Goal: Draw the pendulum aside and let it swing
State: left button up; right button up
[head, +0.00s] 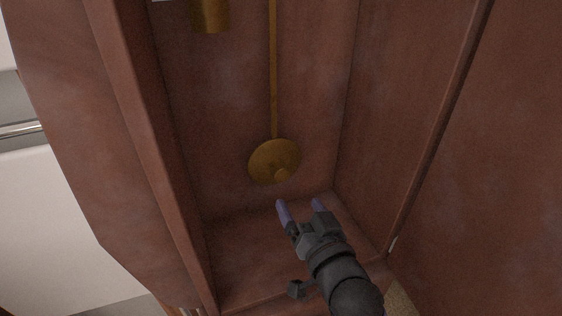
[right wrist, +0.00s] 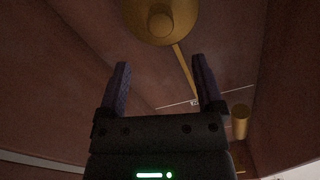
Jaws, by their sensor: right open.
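The pendulum has a round brass bob (head: 274,161) on a thin brass rod (head: 273,70) that hangs inside a reddish-brown wooden case. My right gripper (head: 300,204) is inside the case, just below the bob in the head view, open with two purple-grey fingers apart. In the right wrist view the bob (right wrist: 160,18) is at the top, beyond the open fingertips (right wrist: 161,62), and the rod (right wrist: 185,70) runs down behind it. Nothing is between the fingers, and I see no contact with the bob. My left gripper is not in view.
A brass cylinder (head: 210,14) hangs at the upper left of the case; it also shows in the right wrist view (right wrist: 240,122). The case's left wall edge (head: 150,150) and right side panel (head: 400,110) bound the space. A white cabinet (head: 50,220) stands outside at the left.

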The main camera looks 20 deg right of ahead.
aim_at(283, 176)
jog(key=w+b, duration=0.2)
jog(key=w, duration=0.2)
jog(key=w+b, duration=0.2)
jog(key=w, duration=0.2)
jog(key=shift+w+a+f, duration=0.15)
jog(key=shift+w+f, duration=0.05)
jog(key=shift+w, duration=0.15)
jog(key=shift+w+r+b, duration=0.15)
jog(key=shift+w+b, duration=0.15)
jog(key=shift+w, duration=0.2)
jog(key=shift+c, duration=0.3)
jog(key=c, duration=0.7)
grip_shut()
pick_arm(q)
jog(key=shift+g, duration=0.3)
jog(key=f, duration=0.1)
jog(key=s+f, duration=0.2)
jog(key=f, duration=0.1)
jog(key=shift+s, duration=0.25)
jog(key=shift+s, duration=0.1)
